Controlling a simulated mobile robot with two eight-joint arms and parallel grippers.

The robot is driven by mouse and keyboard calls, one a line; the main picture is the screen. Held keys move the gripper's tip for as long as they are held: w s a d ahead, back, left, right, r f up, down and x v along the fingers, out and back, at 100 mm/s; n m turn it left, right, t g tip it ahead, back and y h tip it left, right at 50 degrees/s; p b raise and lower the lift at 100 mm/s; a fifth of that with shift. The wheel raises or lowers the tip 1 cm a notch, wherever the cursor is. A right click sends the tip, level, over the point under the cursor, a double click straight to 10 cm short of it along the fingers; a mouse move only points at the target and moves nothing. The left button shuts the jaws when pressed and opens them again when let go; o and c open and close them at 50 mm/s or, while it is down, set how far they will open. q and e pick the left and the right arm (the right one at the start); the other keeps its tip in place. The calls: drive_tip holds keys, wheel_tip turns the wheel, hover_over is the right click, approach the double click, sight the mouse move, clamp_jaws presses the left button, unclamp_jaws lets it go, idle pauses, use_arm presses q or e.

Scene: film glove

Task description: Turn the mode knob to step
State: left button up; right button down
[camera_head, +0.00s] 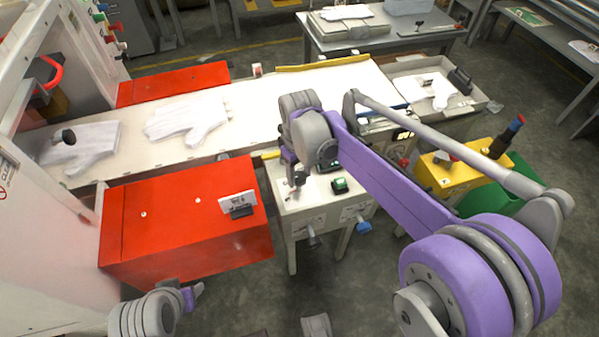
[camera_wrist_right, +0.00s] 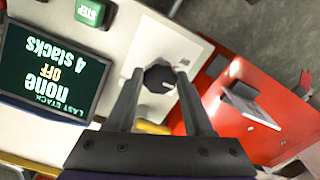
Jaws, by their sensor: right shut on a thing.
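The mode knob (camera_wrist_right: 158,79) is a dark round knob with a light mark, on a white panel in the right wrist view. My right gripper (camera_wrist_right: 161,82) is shut on it, one finger on each side. In the head view my right gripper (camera_head: 296,186) reaches down to the left part of the control box top (camera_head: 318,198). The knob's labels are not readable. My left gripper's fingers are not visible.
A red cover (camera_head: 180,215) with a small sign (camera_head: 238,203) stands left of the control box. Behind it a white belt (camera_head: 250,105) carries white gloves (camera_head: 187,118). A yellow box (camera_head: 450,172) stands to the right.

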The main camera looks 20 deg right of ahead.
sight(299, 177)
drive_tip(key=m+p, duration=0.1)
drive_tip(key=m, duration=0.4)
drive_tip(key=m+p, duration=0.1)
drive_tip(key=m, duration=0.4)
drive_tip(key=shift+a+m, duration=0.1)
drive_tip(key=shift+m, duration=0.2)
idle(0.5)
drive_tip(key=shift+c, duration=1.4)
unclamp_jaws()
drive_tip(key=shift+r, duration=0.15)
wheel_tip(299, 177, up, 10)
drive_tip(key=p, duration=0.1)
drive_tip(key=shift+r, duration=0.25)
